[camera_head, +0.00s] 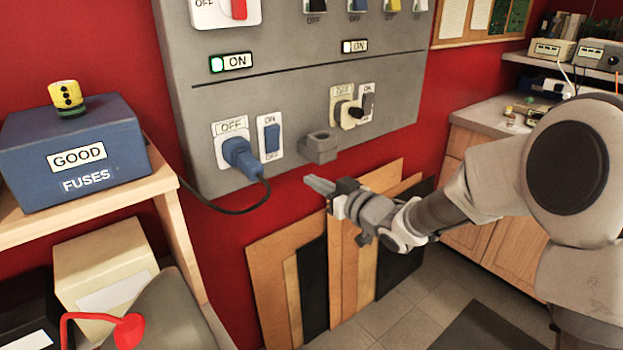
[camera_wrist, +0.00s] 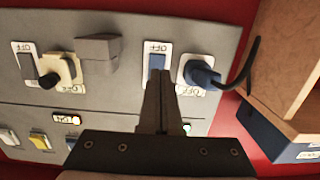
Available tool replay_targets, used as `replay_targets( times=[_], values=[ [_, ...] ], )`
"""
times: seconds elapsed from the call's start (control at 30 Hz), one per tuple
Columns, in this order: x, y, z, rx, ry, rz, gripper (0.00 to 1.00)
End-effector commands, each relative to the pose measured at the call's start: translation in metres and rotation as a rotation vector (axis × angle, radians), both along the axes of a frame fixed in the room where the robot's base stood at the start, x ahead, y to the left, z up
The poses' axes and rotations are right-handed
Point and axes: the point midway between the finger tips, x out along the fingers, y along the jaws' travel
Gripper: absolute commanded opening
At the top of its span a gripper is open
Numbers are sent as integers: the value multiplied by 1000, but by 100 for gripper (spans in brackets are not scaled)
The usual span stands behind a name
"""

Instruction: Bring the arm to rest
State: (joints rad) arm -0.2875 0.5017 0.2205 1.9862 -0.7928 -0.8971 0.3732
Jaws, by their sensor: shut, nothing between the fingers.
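My gripper (camera_head: 318,186) is shut and empty, held in the air in front of the lower part of the grey switch board (camera_head: 300,100). In the wrist view my gripper (camera_wrist: 158,76) shows its fingers together, pointing toward the board near a blue rocker switch (camera_wrist: 156,62). In the head view the blue rocker switch (camera_head: 271,138) sits beside a blue plug (camera_head: 240,157) in a socket. My arm reaches in from the right. I cannot tell the exact gap between the fingertips and the board.
A grey bracket (camera_head: 319,147) juts from the board just above my gripper. A blue fuse box (camera_head: 75,150) stands on a wooden shelf at left. Wooden panels (camera_head: 272,275) lean on the red wall below. A cable (camera_head: 225,210) hangs from the plug. Open floor lies at lower right.

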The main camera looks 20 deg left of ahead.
Motion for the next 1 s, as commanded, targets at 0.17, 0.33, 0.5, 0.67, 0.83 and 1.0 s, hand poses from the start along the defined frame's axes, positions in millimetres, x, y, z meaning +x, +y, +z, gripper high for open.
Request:
replay_targets(
  times=[0.17,0.33,0.5,0.67,0.83,1.0],
  values=[
    [0,0,0,0,0,0,0],
    [0,0,0,0,0,0,0],
    [8,-16,13,-39,-6,-58,0],
    [25,-74,46,-164,-1,-241,0],
    [25,-159,80,-308,56,-475,0],
    [-2,-242,107,-419,161,-684,0]
  ],
)
